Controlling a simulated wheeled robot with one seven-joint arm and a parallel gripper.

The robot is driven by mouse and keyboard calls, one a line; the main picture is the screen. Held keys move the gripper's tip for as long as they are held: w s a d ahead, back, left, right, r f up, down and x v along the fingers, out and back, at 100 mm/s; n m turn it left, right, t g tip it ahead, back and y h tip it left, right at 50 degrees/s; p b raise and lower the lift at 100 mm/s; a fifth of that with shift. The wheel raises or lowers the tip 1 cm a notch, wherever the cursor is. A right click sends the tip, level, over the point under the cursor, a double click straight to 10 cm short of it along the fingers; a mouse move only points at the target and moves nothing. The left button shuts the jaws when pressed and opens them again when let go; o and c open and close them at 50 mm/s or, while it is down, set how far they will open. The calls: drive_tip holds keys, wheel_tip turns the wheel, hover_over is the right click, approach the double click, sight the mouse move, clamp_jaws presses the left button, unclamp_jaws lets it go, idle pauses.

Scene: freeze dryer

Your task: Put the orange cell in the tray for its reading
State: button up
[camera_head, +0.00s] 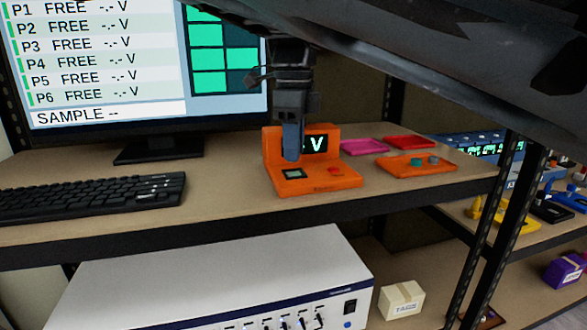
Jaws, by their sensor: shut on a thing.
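My gripper (292,112) points straight down over the orange reader on the shelf. It is shut on a slim blue-grey cell (292,142), held upright; I see no orange on it. The cell's lower end is just above or behind the dark square pad (293,174) of the orange reader (312,188); I cannot tell whether they touch. The reader has a red button (335,170) and a dark screen (318,143) showing "V", partly hidden by the cell.
A magenta tray (364,146) and a red tray (408,142) lie behind the orange tray. A monitor (90,60) lists P1 to P6 as FREE and SAMPLE as "--". A keyboard (90,197) lies left. A black shelf post (495,215) stands right.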

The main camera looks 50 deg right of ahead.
drive_tip(key=shift+r+p, duration=0.45)
drive_tip(key=shift+r, duration=0.65)
drive_tip(key=shift+d, duration=0.1)
